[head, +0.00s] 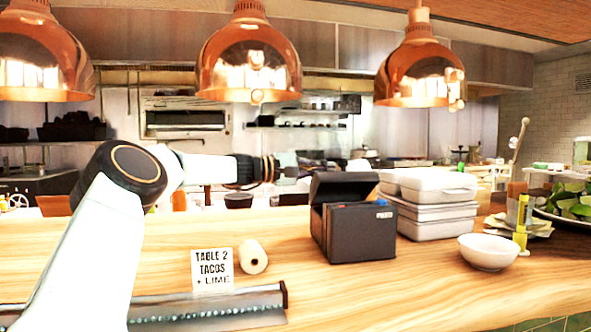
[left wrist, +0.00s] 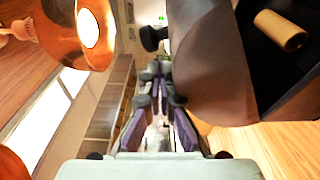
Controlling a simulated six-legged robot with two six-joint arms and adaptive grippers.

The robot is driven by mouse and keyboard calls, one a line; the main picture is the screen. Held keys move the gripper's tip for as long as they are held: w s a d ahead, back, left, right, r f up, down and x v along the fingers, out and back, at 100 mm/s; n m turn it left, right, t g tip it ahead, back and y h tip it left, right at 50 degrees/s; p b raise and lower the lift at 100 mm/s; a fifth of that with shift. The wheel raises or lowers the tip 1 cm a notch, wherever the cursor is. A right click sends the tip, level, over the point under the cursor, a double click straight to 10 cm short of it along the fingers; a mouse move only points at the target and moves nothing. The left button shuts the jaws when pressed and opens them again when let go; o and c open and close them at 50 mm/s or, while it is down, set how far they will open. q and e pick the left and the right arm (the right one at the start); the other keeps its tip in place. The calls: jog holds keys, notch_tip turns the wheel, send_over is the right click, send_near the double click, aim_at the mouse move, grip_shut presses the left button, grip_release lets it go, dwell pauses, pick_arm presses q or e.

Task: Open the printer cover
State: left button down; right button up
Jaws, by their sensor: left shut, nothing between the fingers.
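The dark printer (head: 362,235) stands on the wooden counter in the head view. Its cover (head: 343,187) is raised and tilted up at the back, with a dark gap over the body. My left gripper (head: 291,165) is shut and empty, just left of the raised cover and at about its height. In the left wrist view the fingers (left wrist: 154,85) are together, beside the large dark printer cover (left wrist: 205,65). A tan roll (left wrist: 281,30) shows against the dark opening there. Whether finger and cover touch cannot be told. My right gripper is in neither view.
A paper roll (head: 252,256), a "TABLE 2" ticket (head: 212,269) and a metal rail (head: 205,309) lie left of the printer. Stacked white boxes (head: 436,205) and a bowl (head: 487,252) are to its right. Copper lamps (head: 249,55) hang above.

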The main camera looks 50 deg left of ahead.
pick_arm(q)
jog(key=b+v, duration=0.7)
jog(key=shift+s+f, duration=0.2)
jog(key=shift+s, duration=0.05)
dwell(0.5)
jog(key=shift+a+r, duration=0.1)
